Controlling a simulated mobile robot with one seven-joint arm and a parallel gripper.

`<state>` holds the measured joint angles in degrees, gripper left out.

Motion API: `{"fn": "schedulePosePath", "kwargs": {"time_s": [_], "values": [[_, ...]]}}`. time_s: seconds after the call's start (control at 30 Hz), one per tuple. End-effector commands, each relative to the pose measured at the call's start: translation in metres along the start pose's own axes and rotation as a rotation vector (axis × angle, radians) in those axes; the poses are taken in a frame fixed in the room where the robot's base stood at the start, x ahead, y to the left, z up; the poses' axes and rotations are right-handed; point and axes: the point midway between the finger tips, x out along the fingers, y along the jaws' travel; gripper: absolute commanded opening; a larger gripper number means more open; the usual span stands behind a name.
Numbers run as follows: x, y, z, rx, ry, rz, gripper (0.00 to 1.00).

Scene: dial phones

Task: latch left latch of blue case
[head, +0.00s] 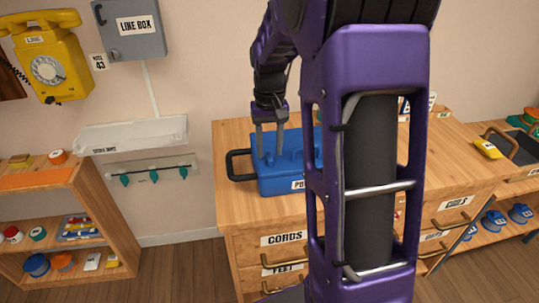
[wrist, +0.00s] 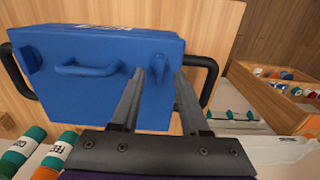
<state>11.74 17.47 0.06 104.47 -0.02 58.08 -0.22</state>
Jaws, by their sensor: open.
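The blue case (head: 290,178) lies on the wooden cabinet top, partly hidden by my arm in the head view. In the wrist view the blue case (wrist: 75,100) shows a blue carry handle (wrist: 88,70) and a raised blue latch (wrist: 32,58) at picture left. The latch at the other end, the left one in the head view, is mostly hidden behind my finger; I cannot tell its state. My gripper (head: 269,152) points down at the case's left part, fingers apart and empty. In the wrist view my gripper (wrist: 169,70) is near the case's right end; contact is unclear.
A black side handle (head: 237,165) sticks out left of the case. The wooden cabinet (head: 228,135) has labelled drawers. A wall-mounted yellow phone (head: 45,65), a grey line box (head: 130,30) and a low shelf (head: 75,190) are to the left.

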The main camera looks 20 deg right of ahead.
Motion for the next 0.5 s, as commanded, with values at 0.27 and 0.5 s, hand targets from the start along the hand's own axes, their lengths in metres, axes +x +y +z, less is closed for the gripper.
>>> {"fn": "schedulePosePath", "kwargs": {"time_s": [0.27, 0.5], "values": [[0.018, 0.0, 0.0, 0.0, 0.0, 0.0, 0.45], [0.018, 0.0, 0.0, 0.0, 0.0, 0.0, 0.41]]}}
